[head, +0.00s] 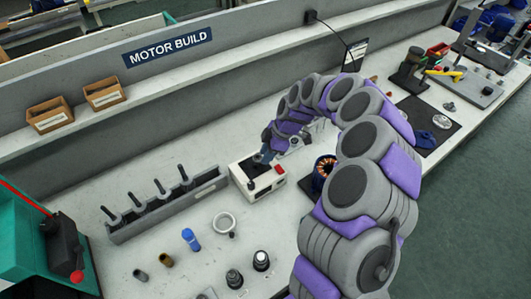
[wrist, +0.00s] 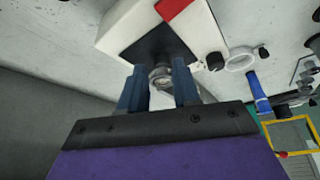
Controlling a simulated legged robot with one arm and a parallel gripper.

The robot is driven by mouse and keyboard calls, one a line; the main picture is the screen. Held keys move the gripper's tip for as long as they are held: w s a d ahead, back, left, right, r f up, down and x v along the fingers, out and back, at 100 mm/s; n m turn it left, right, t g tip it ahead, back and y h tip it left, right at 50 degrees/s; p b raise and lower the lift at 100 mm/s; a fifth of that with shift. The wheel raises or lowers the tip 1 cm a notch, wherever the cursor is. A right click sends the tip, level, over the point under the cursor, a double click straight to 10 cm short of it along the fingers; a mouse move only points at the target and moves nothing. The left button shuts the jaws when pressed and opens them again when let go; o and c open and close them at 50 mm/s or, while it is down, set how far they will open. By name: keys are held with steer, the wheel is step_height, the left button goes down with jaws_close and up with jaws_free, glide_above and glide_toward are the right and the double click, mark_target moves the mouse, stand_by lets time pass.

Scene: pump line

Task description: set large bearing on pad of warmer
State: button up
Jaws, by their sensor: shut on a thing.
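The warmer (head: 265,190) is a white box with a dark pad on top and a red switch, on the bench in the middle of the head view. In the wrist view the warmer (wrist: 195,25) is close ahead, with its dark pad (wrist: 160,42) just beyond my fingertips. My gripper (wrist: 160,78) is shut on a grey metal ring, the large bearing (wrist: 161,83), which is partly hidden between the blue fingers. In the head view my gripper (head: 266,154) is over the warmer's far edge. Whether the bearing touches the pad I cannot tell.
A grey rack (head: 165,205) with several upright tools stands left of the warmer. A copper-wound stator (head: 323,168) sits close on the right, beside my arm.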

steer(key=shift+a, duration=0.15)
steer(key=shift+a+f, duration=0.1)
steer(key=shift+a, duration=0.5)
steer(key=shift+d+b, duration=0.3)
steer(key=shift+b, duration=0.3)
stand_by(0.3)
steer(key=shift+f+b, duration=0.7)
steer(key=shift+b, duration=0.2)
stand_by(1.9)
steer(key=o, duration=0.9)
steer(key=shift+o, duration=0.2)
steer(key=shift+o, duration=1)
